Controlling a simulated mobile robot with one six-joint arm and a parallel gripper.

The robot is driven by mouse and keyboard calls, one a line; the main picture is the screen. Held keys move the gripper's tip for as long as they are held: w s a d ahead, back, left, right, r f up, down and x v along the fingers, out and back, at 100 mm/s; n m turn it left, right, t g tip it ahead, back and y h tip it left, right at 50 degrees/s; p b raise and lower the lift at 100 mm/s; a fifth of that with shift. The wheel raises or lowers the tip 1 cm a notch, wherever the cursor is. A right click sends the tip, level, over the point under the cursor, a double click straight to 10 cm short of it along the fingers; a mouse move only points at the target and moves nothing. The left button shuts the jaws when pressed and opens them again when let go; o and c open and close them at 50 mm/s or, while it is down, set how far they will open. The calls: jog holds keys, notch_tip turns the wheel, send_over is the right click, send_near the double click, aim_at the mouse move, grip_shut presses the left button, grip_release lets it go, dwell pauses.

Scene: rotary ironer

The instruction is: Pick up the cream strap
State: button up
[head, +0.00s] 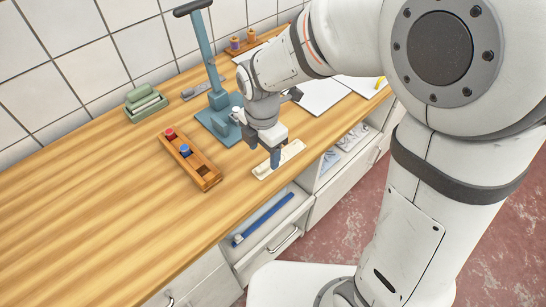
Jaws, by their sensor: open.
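The cream strap (291,152) is a long pale piece lying flat on the wooden worktop near its front edge. It lies at a slant, with one end toward the lower left and the other toward the upper right. My gripper (275,161) points down over the middle of the strap, with its blue-grey fingers close to it. The gripper is open. The fingers hide the strap's middle, and I cannot tell whether they touch it.
A wooden rack (190,160) with red and blue pieces stands to the left. A teal press stand (216,78) rises just behind my gripper. A green holder (146,103) is near the wall. Below the worktop, an open drawer (271,232) holds a blue rod. The left worktop is clear.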

aim_at(262, 166)
jog(key=f, duration=0.6)
jog(key=shift+a+p, duration=0.3)
jog(key=shift+p, duration=0.05)
jog(key=shift+c, duration=0.3)
jog(key=c, duration=1)
